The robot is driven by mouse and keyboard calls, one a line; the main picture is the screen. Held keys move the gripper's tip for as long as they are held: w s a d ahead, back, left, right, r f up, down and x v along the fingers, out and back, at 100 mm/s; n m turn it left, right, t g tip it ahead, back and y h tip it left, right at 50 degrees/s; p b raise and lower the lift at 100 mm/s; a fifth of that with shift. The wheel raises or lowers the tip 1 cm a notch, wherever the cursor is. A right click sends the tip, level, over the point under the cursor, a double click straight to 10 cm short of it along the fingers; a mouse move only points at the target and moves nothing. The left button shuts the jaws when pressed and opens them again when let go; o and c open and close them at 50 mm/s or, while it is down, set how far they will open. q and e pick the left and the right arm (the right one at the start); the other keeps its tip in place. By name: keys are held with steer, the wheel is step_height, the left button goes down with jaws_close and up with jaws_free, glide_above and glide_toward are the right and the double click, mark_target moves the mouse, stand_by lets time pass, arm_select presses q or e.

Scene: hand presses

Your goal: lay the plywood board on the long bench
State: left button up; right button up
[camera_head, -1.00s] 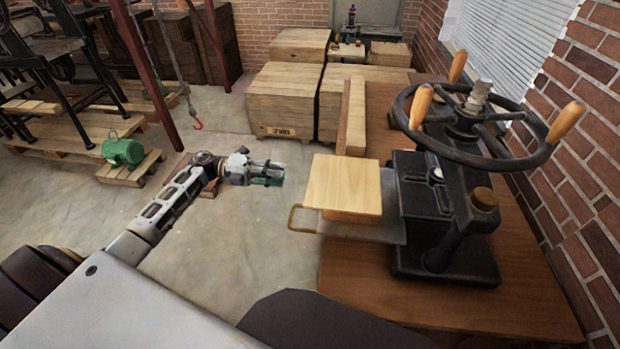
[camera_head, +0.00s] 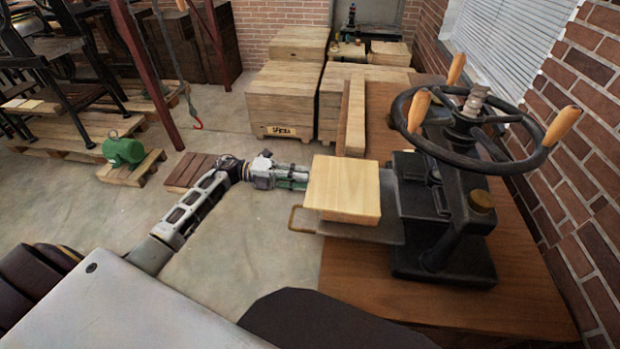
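The plywood board (camera_head: 342,184) is a pale, square wooden piece. It lies flat on the grey plate (camera_head: 375,231) of the black hand press, and its front edge shows. My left gripper (camera_head: 303,178) is at the left side of the board, with its fingers pointing right at the board's edge. The fingers look spread apart; whether the tips touch the board is hard to tell. The brown wooden bench (camera_head: 450,309) carries the press and runs away along the right wall. My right gripper is not in view.
The black press (camera_head: 445,225) with its large handwheel (camera_head: 480,130) stands right of the board. A long timber (camera_head: 355,118) lies behind it on the bench. Wooden crates (camera_head: 285,98) stand at the back. A green motor (camera_head: 123,151) sits on a pallet at left.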

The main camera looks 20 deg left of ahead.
arm_select(q)
steer(key=shift+x, duration=1.35)
jaws_close()
steer(key=shift+r+p, duration=1.15)
steer(key=shift+r, duration=0.4)
steer(key=shift+a, duration=0.15)
steer(key=s+a+r+p, duration=0.1)
steer(key=a+r, duration=0.2)
steer(key=a, duration=0.3)
steer(key=shift+s+a, duration=0.25)
steer(key=shift+s, duration=0.1)
steer(key=shift+a, duration=0.15)
